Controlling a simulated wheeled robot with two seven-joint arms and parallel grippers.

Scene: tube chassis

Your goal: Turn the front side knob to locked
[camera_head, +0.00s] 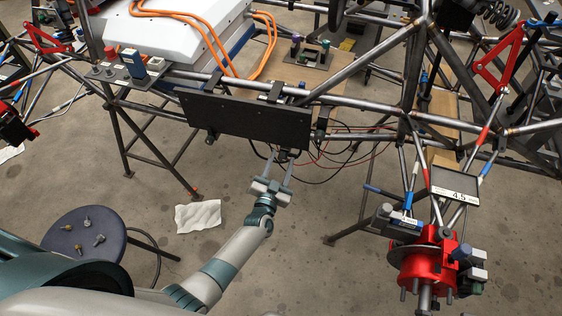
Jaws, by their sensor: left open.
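A black flat panel (245,118) hangs from the front tube of the chassis. A small dark knob-like part (284,155) sits under the panel's lower edge, right of its middle; its markings and turn position are too small to read. My left gripper (280,161) is open just below the panel, with its fingers pointing up and away toward this part. The fingertips look to be on either side of it; I cannot tell whether they touch it. Another small dark part (211,137) shows under the panel's left end. My right gripper is not in view.
The tube chassis (355,75) fills the upper area. Thin cables (335,150) hang behind my gripper. A round stool (68,224) holds several bolts. A white cloth (198,217) lies on open floor.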

